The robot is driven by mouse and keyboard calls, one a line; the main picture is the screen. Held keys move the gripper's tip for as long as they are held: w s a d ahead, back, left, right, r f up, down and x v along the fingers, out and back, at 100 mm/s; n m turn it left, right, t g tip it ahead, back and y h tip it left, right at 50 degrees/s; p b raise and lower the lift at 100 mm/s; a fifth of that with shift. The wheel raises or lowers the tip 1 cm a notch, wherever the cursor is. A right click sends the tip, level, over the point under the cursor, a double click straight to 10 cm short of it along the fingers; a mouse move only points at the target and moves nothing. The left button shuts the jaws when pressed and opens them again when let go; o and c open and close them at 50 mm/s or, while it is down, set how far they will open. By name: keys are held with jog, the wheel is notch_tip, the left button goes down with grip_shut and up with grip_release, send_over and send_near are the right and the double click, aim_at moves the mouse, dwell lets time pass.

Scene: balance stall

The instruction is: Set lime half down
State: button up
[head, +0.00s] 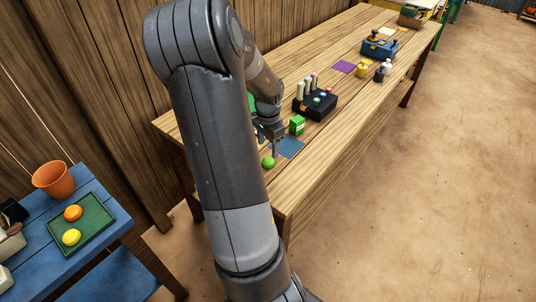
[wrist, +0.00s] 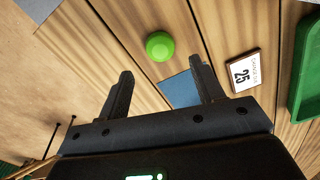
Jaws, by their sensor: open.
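The lime half (head: 268,162) is a small green round piece on the long wooden table, near its close end. In the wrist view the lime half (wrist: 160,46) rests on the bare planks, just beyond my fingertips and roughly centred between them. My gripper (head: 274,149) is low over the table beside the lime half. In the wrist view my gripper (wrist: 162,75) is open, with nothing between its fingers. A blue square (head: 291,147) lies flat to the right of the lime half; part of the blue square (wrist: 180,90) shows between the fingers.
A green box (head: 297,125) and a black block with pegs (head: 316,104) stand farther along the table. The wrist view shows a card reading 25 (wrist: 242,72) and a green tray (wrist: 306,70). On a blue side table are an orange pot (head: 54,180) and another green tray (head: 93,232) with fruit pieces.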

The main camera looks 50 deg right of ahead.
aim_at(268, 159)
notch_tip(268, 159, up, 6)
jog(key=shift+a+f, duration=0.1)
jog(key=w+a+r+n+t, duration=0.15)
jog(key=a+r+n, duration=0.35)
jog(key=a, duration=0.5)
jog(key=w+a+r+n+t, duration=0.15)
jog(key=a+r+n, duration=0.3)
jog(key=a, duration=0.45)
jog(key=s+a+r+n+t, duration=0.1)
jog(key=s+a+r+n, duration=0.1)
jog(key=a, duration=0.4)
jog(key=s+a+r+n, duration=0.2)
jog(key=s+a+n, duration=0.2)
jog(key=a+n, duration=0.1)
jog(key=s+a+r+n+t, duration=0.1)
jog(key=s+a+r+n, duration=0.2)
jog(key=a, duration=0.4)
jog(key=shift+a+n+t, duration=0.3)
jog(key=shift+a+n, duration=0.1)
jog(key=shift+n, duration=0.35)
